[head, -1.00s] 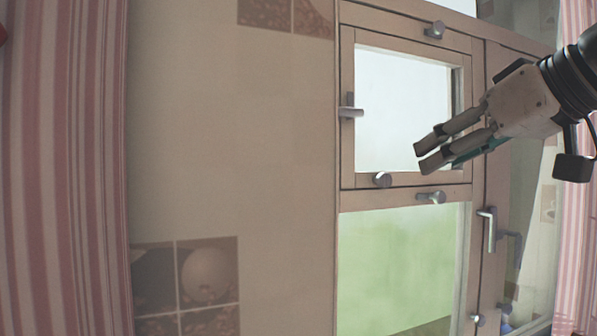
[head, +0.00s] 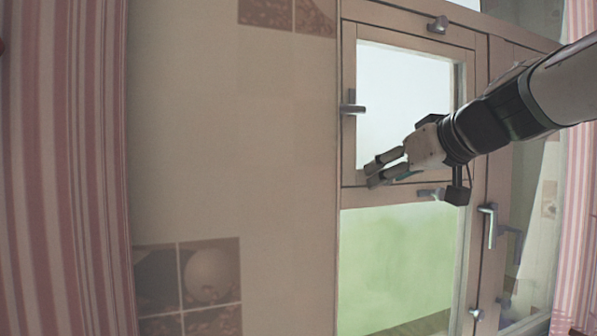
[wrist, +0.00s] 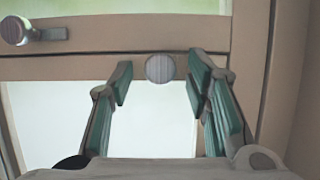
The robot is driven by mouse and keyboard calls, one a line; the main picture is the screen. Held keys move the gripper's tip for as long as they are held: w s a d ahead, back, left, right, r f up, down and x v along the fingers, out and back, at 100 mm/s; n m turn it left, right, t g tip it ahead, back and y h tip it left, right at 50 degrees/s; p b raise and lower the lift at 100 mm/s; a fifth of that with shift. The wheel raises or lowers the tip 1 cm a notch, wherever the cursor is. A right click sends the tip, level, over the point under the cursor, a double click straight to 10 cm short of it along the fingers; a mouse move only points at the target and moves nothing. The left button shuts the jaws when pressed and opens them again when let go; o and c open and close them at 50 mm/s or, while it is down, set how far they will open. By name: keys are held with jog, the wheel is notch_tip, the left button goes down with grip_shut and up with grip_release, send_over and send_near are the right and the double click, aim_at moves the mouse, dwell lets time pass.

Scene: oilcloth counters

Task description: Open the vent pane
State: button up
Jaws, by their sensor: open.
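The vent pane (head: 405,95) is the small upper wooden-framed window and looks shut in its frame. A grey lever handle (head: 351,109) is on its left side. A round grey knob (wrist: 160,68) is on its lower rail; in the head view my fingers hide it. My gripper (head: 371,175) is at the pane's lower left corner, pointing left. In the wrist view, which is upside down, my gripper (wrist: 162,80) is open, with the knob between its fingertips. Gaps show on both sides, so neither finger appears to touch it.
A grey catch (head: 438,25) sits above the pane, and another handle (wrist: 35,33) sits on the frame below it. A lever handle (head: 488,225) is on the right window. A tiled wall (head: 230,150) and striped curtains (head: 65,170) are at left.

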jog(key=shift+w+f, duration=0.15)
jog(key=shift+w, duration=0.1)
jog(key=shift+a, duration=0.1)
grip_shut()
jog(key=shift+s, duration=0.15)
